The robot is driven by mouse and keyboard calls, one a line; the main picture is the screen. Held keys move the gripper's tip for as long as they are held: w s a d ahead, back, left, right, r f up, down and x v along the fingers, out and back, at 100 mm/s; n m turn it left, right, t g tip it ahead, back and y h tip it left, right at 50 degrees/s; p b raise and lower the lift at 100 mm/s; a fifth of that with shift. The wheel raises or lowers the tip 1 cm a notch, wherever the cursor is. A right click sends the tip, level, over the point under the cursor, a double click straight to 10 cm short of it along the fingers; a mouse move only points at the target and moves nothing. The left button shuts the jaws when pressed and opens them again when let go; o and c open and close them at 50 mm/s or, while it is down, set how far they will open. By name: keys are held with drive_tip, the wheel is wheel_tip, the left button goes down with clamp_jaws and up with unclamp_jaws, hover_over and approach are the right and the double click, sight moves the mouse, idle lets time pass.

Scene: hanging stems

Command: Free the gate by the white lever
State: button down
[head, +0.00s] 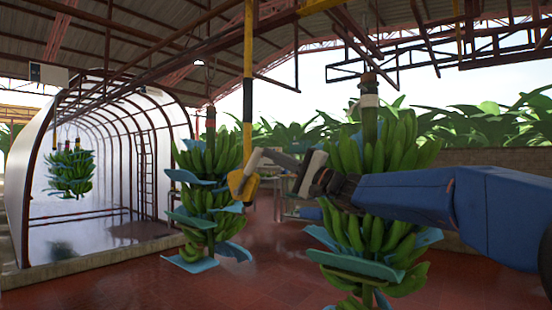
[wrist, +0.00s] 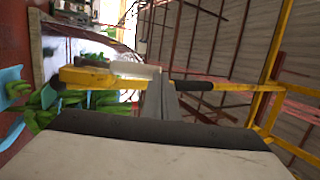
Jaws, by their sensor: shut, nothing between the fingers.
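The white lever (wrist: 132,69) lies along a yellow housing (wrist: 85,78) in the wrist view. The housing also shows in the head view at the low end of a yellow-and-black hanging post (head: 248,60). My gripper (wrist: 158,88) is shut and empty, its tips close to the lever's end on the post side; I cannot tell whether they touch. In the head view my gripper (head: 262,156) reaches left to beside the housing (head: 238,184). The lever is not clear there, and I cannot make out the gate.
A banana stem with blue sheets (head: 208,200) hangs behind and left of the housing. Another stem (head: 375,150) hangs behind my arm. A smaller stem (head: 71,172) hangs by the arched tunnel (head: 130,110). Red floor (head: 130,285) is open at front left.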

drive_tip(key=w+a+r+h, duration=0.1)
drive_tip(key=a, duration=0.1)
drive_tip(key=w+a+r+m+g+h, duration=0.1)
drive_tip(key=w+a+r+h, duration=0.1)
drive_tip(key=w+a+r+g+h, duration=0.1)
drive_tip(key=a+r+h, duration=0.1)
drive_tip(key=shift+w+r, duration=0.2)
drive_tip(key=shift+w, duration=0.2)
drive_tip(key=shift+w+a+r+m+g+h, duration=0.3)
drive_tip(key=shift+w+a+g+h, duration=0.25)
drive_tip(key=shift+a+h, duration=0.25)
drive_tip(key=shift+w+a+r, duration=0.15)
drive_tip(key=shift+w+a, duration=0.55)
drive_tip(key=shift+a, duration=0.2)
drive_tip(key=shift+w+a+r, duration=0.1)
drive_tip(key=shift+w+a, duration=0.6)
drive_tip(key=shift+a, duration=0.15)
drive_tip(key=v, duration=1.7)
drive_tip(key=shift+s+d, duration=0.1)
drive_tip(key=shift+d, duration=0.05)
